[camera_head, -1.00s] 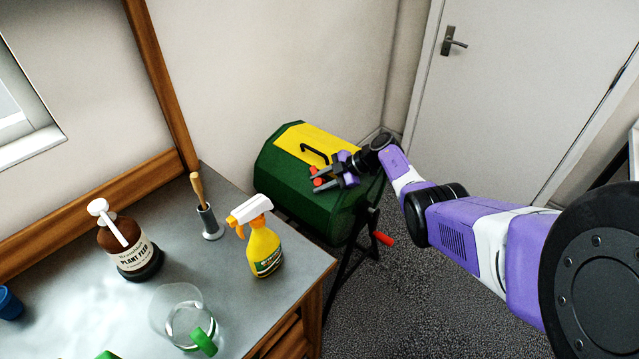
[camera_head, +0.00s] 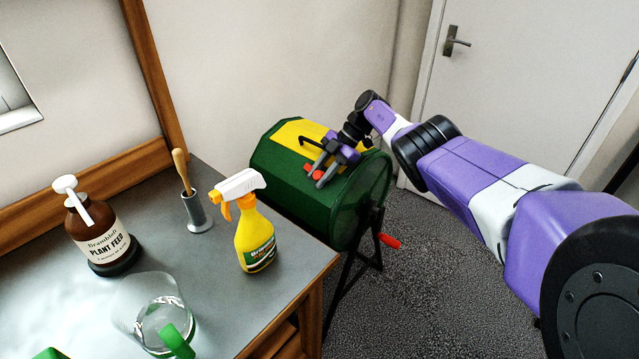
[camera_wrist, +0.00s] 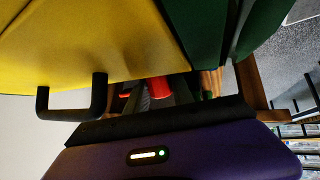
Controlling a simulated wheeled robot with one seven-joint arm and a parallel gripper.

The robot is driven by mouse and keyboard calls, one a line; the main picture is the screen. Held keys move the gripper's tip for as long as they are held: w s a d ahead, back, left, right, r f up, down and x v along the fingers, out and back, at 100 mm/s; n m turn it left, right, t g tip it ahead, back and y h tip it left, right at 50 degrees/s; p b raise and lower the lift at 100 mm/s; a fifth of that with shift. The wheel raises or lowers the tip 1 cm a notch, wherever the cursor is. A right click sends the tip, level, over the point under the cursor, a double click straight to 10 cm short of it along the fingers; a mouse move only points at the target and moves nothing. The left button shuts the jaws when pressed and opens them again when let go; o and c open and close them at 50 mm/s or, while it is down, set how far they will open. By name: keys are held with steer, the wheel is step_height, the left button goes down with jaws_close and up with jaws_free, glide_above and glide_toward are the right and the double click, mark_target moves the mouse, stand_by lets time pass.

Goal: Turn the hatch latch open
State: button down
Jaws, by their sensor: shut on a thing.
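The hatch is a yellow panel (camera_head: 290,132) on top of a green drum (camera_head: 285,172), with a black handle (camera_head: 309,142). The red latch (camera_head: 311,169) sits at the hatch's lower edge. My gripper (camera_head: 317,174) reaches down to it from the upper right, its dark fingers shut on the latch. In the wrist view the yellow hatch (camera_wrist: 90,40) fills the upper left, with the handle (camera_wrist: 72,112) below it. Red of the latch (camera_wrist: 159,87) shows beyond the gripper's dark edge. The fingers hide part of the latch, so its exact angle is hard to tell.
The drum stands on a black frame with a red-ended crank (camera_head: 388,240) on its right. A grey-topped bench (camera_head: 215,275) at left holds a yellow spray bottle (camera_head: 255,238), a brown plant feed bottle (camera_head: 100,235) and a glass jug (camera_head: 150,310). Carpet is open at right.

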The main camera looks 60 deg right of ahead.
steer(key=shift+a+f+b, duration=0.1)
steer(key=shift+b, duration=0.35)
stand_by(0.3)
steer(key=c, duration=1.1)
jaws_free()
steer(key=shift+b+v, duration=0.8)
steer(key=shift+v, duration=3.15)
steer(key=shift+w, duration=0.1)
